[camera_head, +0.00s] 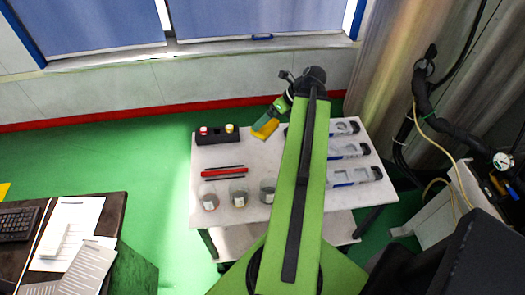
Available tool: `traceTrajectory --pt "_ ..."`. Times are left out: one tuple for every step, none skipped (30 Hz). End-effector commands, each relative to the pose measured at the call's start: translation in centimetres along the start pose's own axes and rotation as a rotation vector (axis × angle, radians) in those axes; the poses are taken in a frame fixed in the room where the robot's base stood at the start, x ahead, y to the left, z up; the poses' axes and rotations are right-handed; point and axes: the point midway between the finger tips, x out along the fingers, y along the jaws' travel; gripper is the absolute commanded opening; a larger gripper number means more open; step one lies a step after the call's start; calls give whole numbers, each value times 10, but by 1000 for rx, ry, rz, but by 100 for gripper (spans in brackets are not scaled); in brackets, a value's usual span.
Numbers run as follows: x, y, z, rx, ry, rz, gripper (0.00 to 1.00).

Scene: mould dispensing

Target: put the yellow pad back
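The yellow pad (265,128) shows at the far edge of the white table (215,164), just left of my green arm. My gripper (272,115) is at the end of the arm, pointing down and left, with its tip right at the pad. The fingers are small and partly hidden, so I cannot tell whether they are closed on the pad or only above it. I also cannot tell whether the pad rests on the table.
A black holder (217,136) with red and yellow tops stands left of the pad. Red and black tools (223,172) lie in front of it. Grey-white moulds (348,151) sit right of my arm. A dark desk (115,222) is at left.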

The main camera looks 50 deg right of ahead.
Motion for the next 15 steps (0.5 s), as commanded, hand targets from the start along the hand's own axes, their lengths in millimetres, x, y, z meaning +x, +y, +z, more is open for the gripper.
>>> traceTrajectory --pt "3 -25 -16 10 -5 -12 25" --pt "1 -35 -23 12 -7 -18 25" --pt "-2 -50 -34 15 -10 -26 25" --pt "-4 -60 -42 18 -11 -32 25" --pt "-7 -68 -50 20 -12 -37 25" --pt "-10 -79 -59 21 -13 -43 25" --pt "-13 -86 -65 24 -14 -47 25" --pt "-15 -90 -70 24 -15 -50 25" --pt "-18 -95 -74 24 -15 -53 25" --pt "-20 -97 -77 24 -16 -55 25" --pt "-21 -98 -78 24 -16 -56 25" --pt "-22 -98 -78 24 -16 -56 25" --pt "-22 -97 -78 23 -16 -56 25" --pt "-20 -97 -78 23 -16 -56 25" --pt "-15 -96 -76 22 -15 -55 25"
